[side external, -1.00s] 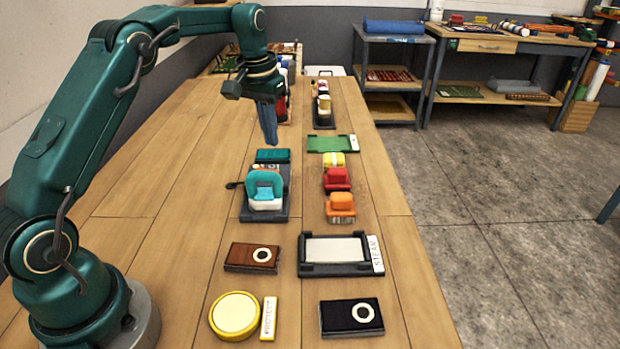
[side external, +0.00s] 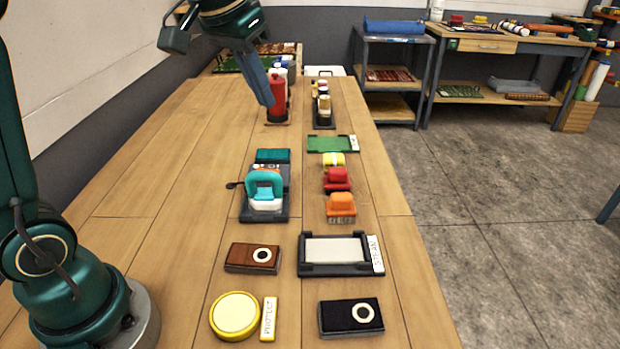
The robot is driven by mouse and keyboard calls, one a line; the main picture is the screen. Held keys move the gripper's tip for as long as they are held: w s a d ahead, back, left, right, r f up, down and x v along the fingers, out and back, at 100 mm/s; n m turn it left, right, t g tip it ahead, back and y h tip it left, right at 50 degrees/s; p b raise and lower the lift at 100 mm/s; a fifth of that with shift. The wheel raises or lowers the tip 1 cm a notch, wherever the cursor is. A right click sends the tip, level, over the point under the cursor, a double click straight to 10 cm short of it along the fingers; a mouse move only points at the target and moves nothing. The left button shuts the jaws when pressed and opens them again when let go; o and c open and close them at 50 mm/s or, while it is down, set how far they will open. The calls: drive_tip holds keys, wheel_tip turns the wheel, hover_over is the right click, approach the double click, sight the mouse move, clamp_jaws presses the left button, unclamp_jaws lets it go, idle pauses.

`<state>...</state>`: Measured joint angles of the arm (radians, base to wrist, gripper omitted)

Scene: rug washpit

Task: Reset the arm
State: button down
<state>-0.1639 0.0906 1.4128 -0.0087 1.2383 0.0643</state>
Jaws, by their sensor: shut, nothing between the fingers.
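My gripper (side external: 266,98) is at the top of the side view, raised above the far half of the table. Its blue-grey fingers are together, with nothing held. They point down and slightly right, and overlap the left side of a red bottle (side external: 278,90) in the picture; I cannot tell whether they touch. My arm reaches up from its base at the lower left, and its upper part is out of frame.
On the wooden table (side external: 160,190) stand a teal-and-white tool (side external: 264,188), red (side external: 337,178) and orange (side external: 341,206) brushes, a tray marked STEAM (side external: 335,268), a yellow round tin (side external: 235,314) and a black block (side external: 350,315). Small bottles (side external: 324,105) stand at the back. The table's left is clear.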

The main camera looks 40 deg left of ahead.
drive_tip(key=s+d+m+t, duration=0.1)
drive_tip(key=s+d, duration=0.3)
drive_tip(key=s, duration=0.6)
drive_tip(key=s+d+f, duration=0.1)
drive_tip(key=s+f, duration=0.5)
drive_tip(key=f, duration=0.2)
drive_tip(key=shift+s+h, duration=0.15)
drive_tip(key=shift+h, duration=0.15)
